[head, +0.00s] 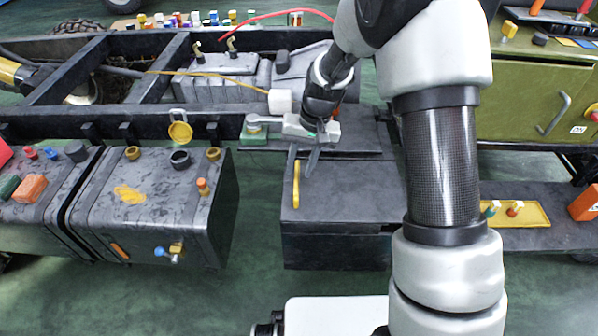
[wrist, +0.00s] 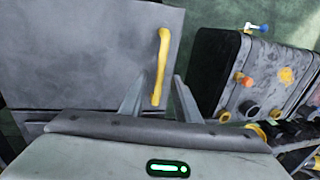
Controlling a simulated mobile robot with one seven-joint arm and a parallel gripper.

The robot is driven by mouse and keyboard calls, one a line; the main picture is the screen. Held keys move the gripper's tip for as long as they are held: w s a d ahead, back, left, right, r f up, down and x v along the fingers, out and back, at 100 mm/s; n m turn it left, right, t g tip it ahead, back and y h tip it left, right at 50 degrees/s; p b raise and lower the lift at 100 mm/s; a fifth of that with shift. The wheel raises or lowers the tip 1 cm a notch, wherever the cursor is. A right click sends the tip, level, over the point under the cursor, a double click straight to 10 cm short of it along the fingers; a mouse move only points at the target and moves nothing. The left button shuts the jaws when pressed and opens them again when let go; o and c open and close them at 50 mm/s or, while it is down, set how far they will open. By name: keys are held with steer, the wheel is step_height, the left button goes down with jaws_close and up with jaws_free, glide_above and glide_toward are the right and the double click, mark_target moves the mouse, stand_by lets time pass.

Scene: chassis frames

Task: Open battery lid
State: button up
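The battery box is a dark grey box in the middle of the head view, with a flat lid (head: 350,190) on top. The lid appears level and closed on the box. A yellow bar handle (head: 296,188) lies along the lid's left edge; the wrist view shows it too (wrist: 162,60). My gripper (head: 299,172) is over the lid's far left part, fingers pointing down at the handle's far end. In the wrist view, its two fingers (wrist: 160,77) stand apart on either side of the handle's near end, with gaps showing. Whether they touch the lid is unclear.
A dark tank (head: 150,200) with caps and small knobs stands left of the box, across a narrow gap. A chassis rail (head: 100,125) runs behind. A green cabinet (head: 530,100) and a yellow tray (head: 530,214) with small parts are at the right.

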steer(key=shift+a+f, duration=0.15)
steer(key=shift+f, duration=0.6)
jaws_close()
